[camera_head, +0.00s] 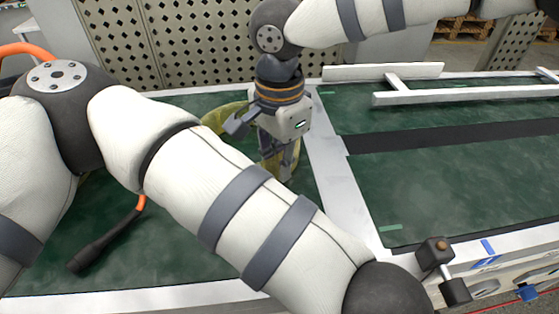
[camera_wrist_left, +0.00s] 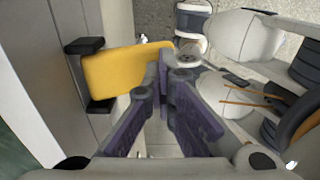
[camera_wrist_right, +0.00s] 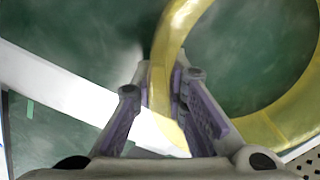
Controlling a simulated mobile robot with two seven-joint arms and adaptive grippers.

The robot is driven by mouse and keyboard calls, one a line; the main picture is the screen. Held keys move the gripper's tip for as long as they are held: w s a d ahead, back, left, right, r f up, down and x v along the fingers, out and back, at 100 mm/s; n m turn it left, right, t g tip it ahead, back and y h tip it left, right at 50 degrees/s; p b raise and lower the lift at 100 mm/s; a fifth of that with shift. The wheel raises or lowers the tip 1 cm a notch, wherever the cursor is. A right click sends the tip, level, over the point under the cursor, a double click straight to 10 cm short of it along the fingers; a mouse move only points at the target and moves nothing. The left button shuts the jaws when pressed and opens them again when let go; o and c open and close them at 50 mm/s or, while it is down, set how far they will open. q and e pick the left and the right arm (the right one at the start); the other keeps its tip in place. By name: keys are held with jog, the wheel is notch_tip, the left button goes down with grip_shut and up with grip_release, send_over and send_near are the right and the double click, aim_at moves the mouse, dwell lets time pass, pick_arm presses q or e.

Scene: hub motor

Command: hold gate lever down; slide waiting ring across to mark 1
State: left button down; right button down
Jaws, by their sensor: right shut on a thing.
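The translucent yellow ring (camera_head: 214,119) is on the green surface at the upper middle of the head view, partly hidden by my right gripper (camera_head: 285,168). In the right wrist view the ring (camera_wrist_right: 288,118) passes between the fingers of the right gripper (camera_wrist_right: 163,88), which is shut on its band. Part of the ring lies above the white strip. In the left wrist view a yellow lever plate (camera_wrist_left: 118,70) sits between two black blocks. My left gripper (camera_wrist_left: 165,68) is shut, its tips at the plate's right end; contact cannot be told. The head view does not show this gripper.
A white divider strip (camera_head: 345,190) separates the green areas. A dark band (camera_head: 450,136) crosses the right area, with white rails (camera_head: 465,95) behind. A black-handled tool (camera_head: 105,240) with an orange cord lies at left. My left arm crosses the front.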

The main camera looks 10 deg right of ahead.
jog(key=shift+d, duration=0.1)
dwell(0.5)
jog(key=shift+d+f, duration=0.1)
jog(key=shift+d, duration=1.3)
jog(key=shift+d, duration=0.1)
jog(key=shift+d, duration=1.4)
jog(key=shift+s+d, duration=0.1)
jog(key=shift+d, duration=1.4)
jog(key=shift+d, duration=0.1)
jog(key=shift+d, duration=1.4)
jog(key=shift+d, duration=0.1)
